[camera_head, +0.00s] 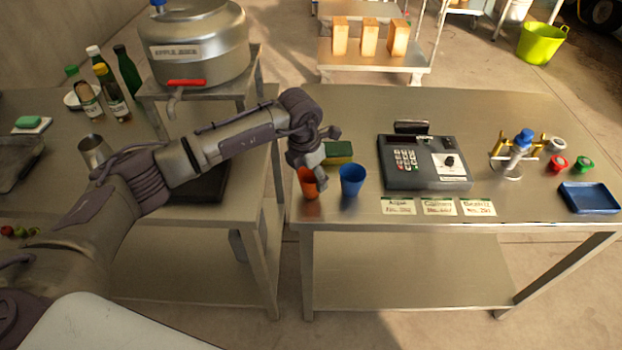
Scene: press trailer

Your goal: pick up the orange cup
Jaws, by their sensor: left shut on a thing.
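The orange cup (309,187) stands at the left end of the right-hand steel table (400,105), near its front edge. My left gripper (308,170) is over the cup from above and shut on it. The gripper hides the cup's rim and upper part. The cup looks upright; I cannot tell whether its base touches the table. My right gripper is not in view.
A blue cup (352,179) stands close on the right of the orange cup. A green and yellow sponge (337,152) lies just behind. A cash register (423,163) and paper labels (438,207) are further right. A steel kettle (196,50) stands left.

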